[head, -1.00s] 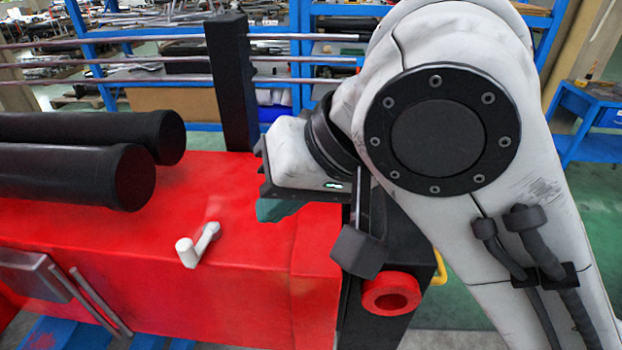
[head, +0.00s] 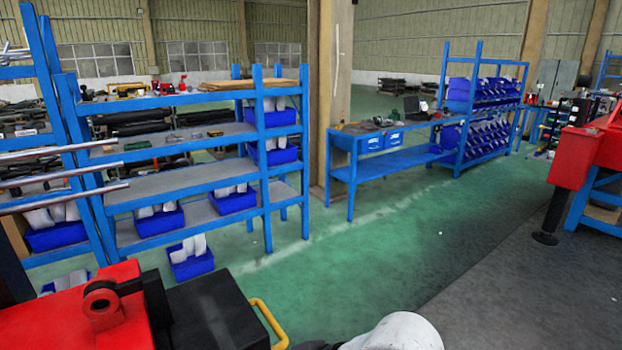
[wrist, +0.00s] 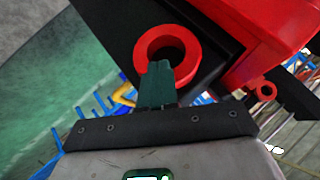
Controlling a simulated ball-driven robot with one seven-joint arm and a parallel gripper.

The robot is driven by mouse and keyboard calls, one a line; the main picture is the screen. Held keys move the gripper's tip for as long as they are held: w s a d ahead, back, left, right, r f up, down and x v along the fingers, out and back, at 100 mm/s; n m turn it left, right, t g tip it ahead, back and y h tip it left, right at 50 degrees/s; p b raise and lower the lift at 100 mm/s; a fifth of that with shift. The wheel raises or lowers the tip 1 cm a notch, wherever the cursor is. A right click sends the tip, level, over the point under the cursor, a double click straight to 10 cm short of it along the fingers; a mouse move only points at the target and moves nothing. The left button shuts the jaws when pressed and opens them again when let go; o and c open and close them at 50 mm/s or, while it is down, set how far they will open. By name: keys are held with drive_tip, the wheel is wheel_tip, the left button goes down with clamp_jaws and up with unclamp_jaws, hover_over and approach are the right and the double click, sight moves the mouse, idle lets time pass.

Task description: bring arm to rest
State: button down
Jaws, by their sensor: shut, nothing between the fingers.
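My gripper (wrist: 158,84) shows in the wrist view with its green fingers together and nothing between them. Its tips appear in front of a red ring (wrist: 140,57) on the black end of the red crane part; I cannot tell whether they touch it. In the head view only a white rounded piece of my arm (head: 400,333) shows at the bottom edge. My gripper is out of that view.
A red and black crane part (head: 205,312) with a yellow handle (head: 270,325) stands at the bottom left. Blue shelves (head: 190,185) and a blue workbench (head: 395,170) stand beyond. Another red machine (head: 580,155) is at the right. Open green floor (head: 350,255) lies between.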

drive_tip(key=s+d+f+m+h, duration=0.25)
drive_tip(key=s+d+f, duration=0.45)
drive_tip(key=d+f, duration=0.4)
drive_tip(key=s+d+f+m+h, duration=0.2)
drive_tip(key=s+d+f+h, duration=0.2)
drive_tip(key=s+d+f, duration=0.55)
drive_tip(key=s+d+f+g+h, duration=0.1)
drive_tip(key=s+d, duration=0.2)
drive_tip(key=d, duration=0.3)
drive_tip(key=s+d+f+m+g+h, duration=0.1)
drive_tip(key=s+d, duration=0.3)
drive_tip(key=d, duration=0.2)
drive_tip(key=shift+d+f+h, duration=0.15)
drive_tip(key=shift+f+h, duration=0.2)
drive_tip(key=shift+f, duration=0.05)
